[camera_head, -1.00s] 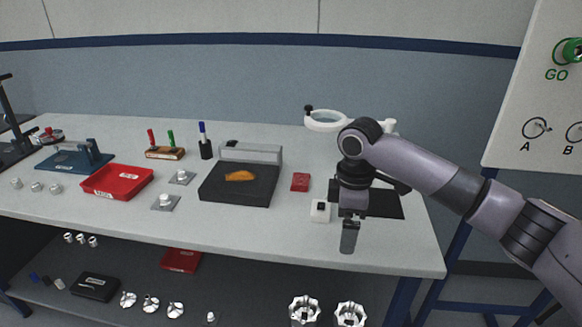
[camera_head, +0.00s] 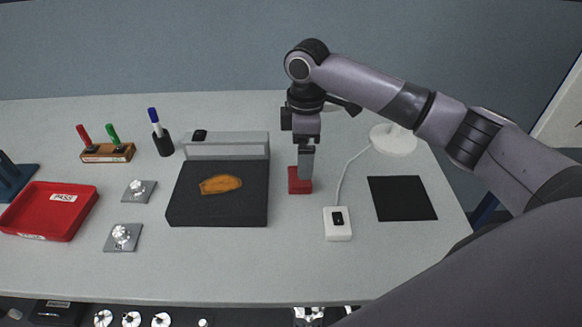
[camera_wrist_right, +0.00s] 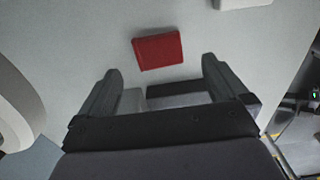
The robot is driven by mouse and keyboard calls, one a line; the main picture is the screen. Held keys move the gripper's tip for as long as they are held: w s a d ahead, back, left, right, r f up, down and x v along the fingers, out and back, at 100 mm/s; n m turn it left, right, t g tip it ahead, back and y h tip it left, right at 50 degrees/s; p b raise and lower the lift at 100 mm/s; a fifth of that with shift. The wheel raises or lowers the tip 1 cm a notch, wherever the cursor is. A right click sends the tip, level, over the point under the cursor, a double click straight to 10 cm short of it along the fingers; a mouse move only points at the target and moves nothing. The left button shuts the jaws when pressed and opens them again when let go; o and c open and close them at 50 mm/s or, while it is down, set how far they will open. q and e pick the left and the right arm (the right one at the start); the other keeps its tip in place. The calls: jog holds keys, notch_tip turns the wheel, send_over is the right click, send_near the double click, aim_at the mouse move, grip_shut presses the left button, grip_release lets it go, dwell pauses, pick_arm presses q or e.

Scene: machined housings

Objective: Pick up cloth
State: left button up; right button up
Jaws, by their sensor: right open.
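A small red folded square (camera_head: 299,187), which looks like the cloth, lies flat on the grey bench to the right of a black slab. In the right wrist view the red square (camera_wrist_right: 157,51) lies just beyond my fingertips, roughly centred between them. My right gripper (camera_head: 306,166) points down over the red square and hides part of it. Its two fingers are apart with nothing between them in the right wrist view (camera_wrist_right: 160,64). I cannot tell the exact height of the fingertips above the square. My left gripper is not in view.
The black slab (camera_head: 190,210) bears an orange-brown patch (camera_head: 220,184). A white switch box (camera_head: 337,230) with a cable stands right of the red square, near a black mat (camera_head: 402,198) and a white round base (camera_head: 393,140). A red tray (camera_head: 80,215) is at left.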

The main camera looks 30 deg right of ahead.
aim_at(296, 186)
notch_tip(296, 186, down, 7)
jog(key=shift+d+r+p, duration=0.1)
jog(key=shift+d+p, duration=0.05)
jog(key=shift+p, duration=0.15)
jog(key=c, duration=1.1)
